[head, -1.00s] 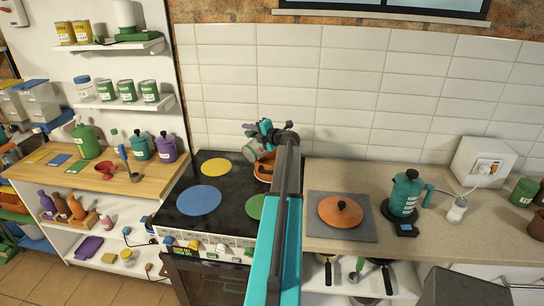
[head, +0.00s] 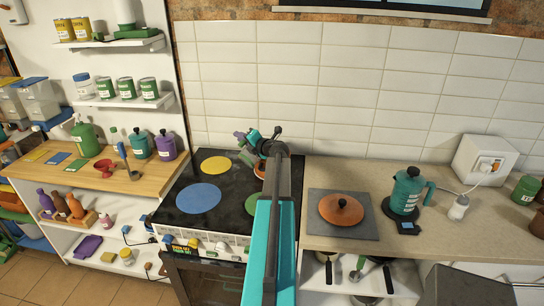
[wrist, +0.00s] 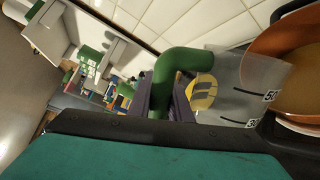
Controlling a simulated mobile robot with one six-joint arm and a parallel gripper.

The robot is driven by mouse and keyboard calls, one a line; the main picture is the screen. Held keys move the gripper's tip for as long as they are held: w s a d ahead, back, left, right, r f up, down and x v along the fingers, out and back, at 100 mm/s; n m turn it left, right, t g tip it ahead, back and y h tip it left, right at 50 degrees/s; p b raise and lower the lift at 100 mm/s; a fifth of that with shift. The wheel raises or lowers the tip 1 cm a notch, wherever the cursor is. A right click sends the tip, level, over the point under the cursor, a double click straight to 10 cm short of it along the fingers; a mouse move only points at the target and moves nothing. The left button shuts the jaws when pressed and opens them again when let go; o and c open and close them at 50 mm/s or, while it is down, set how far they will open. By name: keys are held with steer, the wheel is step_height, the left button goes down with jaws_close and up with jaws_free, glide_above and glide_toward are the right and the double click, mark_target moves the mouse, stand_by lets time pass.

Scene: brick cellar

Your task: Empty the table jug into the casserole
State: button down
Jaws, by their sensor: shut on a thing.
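My gripper (wrist: 162,100) is shut on the green handle of the clear table jug (wrist: 232,75) in the wrist view. The jug bears black marks with numbers and looks tilted, with its far end at the orange casserole (wrist: 278,40). Whether anything is flowing out, I cannot tell. In the head view my gripper (head: 248,138) is over the back right of the hob. My arm hides most of the casserole there; only an orange sliver (head: 259,170) shows. The casserole's orange lid (head: 341,210) lies on a grey slab on the right counter.
The black hob (head: 225,181) has blue, yellow and green discs. A teal kettle (head: 406,190) stands on the right counter beside a white shaker (head: 458,208). A wooden worktop (head: 100,180) at left holds a green jug, canisters and a red funnel. The tiled wall (head: 330,90) is close behind.

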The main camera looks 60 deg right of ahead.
steer(key=shift+w+a+f+n+h+b, duration=0.25)
steer(key=shift+a+f+n+b, duration=0.35)
steer(key=shift+b, duration=1.4)
steer(key=shift+a+r+n, duration=0.1)
steer(key=shift+a+n, duration=0.1)
steer(key=shift+n, duration=0.1)
steer(key=w+a+f+n+h+b, duration=0.2)
steer(key=a+f+n+b, duration=0.3)
steer(key=b, duration=1.3)
steer(key=a+n, duration=0.1)
steer(key=n, duration=0.2)
steer(key=shift+a+f+t+b, duration=0.2)
steer(key=shift+f+t+b, duration=0.05)
steer(key=shift+t+b, duration=0.1)
steer(key=shift+w+a+f+n+b, duration=0.1)
steer(key=shift+w+a+n+b, duration=0.15)
steer(key=shift+n+b, duration=0.9)
steer(key=shift+a+m+b, duration=0.1)
steer(key=shift+m+b, duration=0.15)
steer(key=shift+b, duration=0.05)
step_height(320, 180, up, 6)
steer(key=p, duration=0.5)
steer(key=shift+p, duration=0.3)
steer(key=shift+s, duration=0.1)
